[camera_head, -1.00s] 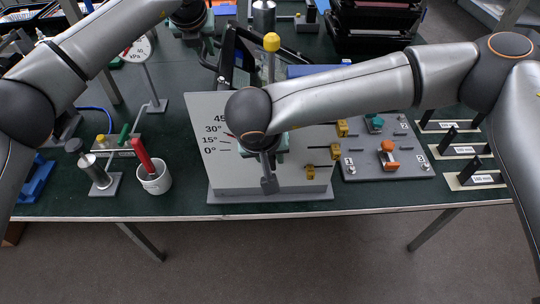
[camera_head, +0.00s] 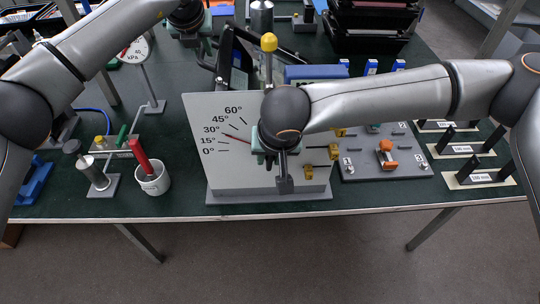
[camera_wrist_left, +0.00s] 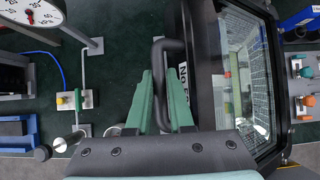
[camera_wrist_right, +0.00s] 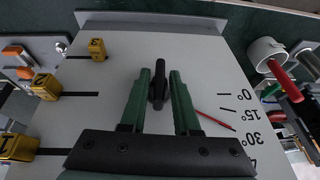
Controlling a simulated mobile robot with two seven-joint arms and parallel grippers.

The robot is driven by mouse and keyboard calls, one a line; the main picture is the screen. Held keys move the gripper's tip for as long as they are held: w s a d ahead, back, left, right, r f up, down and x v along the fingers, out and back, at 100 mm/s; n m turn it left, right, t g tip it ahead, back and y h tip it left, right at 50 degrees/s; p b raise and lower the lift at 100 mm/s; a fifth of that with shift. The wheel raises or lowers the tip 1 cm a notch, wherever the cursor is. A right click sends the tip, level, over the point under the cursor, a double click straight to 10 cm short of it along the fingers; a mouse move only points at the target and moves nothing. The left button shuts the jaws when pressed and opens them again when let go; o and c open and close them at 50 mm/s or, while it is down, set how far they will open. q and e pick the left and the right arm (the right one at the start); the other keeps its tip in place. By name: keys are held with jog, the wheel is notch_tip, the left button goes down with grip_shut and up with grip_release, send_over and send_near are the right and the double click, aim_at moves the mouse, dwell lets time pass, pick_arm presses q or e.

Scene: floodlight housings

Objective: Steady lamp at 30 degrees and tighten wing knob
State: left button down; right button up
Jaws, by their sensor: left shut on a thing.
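The lamp (camera_head: 236,62) is a black floodlight housing behind the grey angle plate (camera_head: 205,175); its glass front (camera_wrist_left: 245,80) shows in the left wrist view. My left gripper (camera_wrist_left: 165,75) is shut on the lamp's black bar handle (camera_wrist_left: 160,95). The black wing knob (camera_wrist_right: 158,92) stands on the plate in the right wrist view. My right gripper (camera_wrist_right: 160,75) is open, with one green finger on each side of the knob. The red pointer (camera_wrist_right: 214,120) lies about at the 30° mark. In the head view my right arm hides the knob.
Yellow numbered blocks (camera_wrist_right: 97,48) sit in slots on the plate. A white cup (camera_head: 153,180) with a red-handled tool stands to the left. A grey board (camera_head: 400,165) with an orange knob lies to the right. A yellow-topped post (camera_head: 269,42) rises behind the plate.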

jog(key=o, duration=0.3)
jog(key=v, duration=1.2)
jog(key=shift+s+a, duration=0.1)
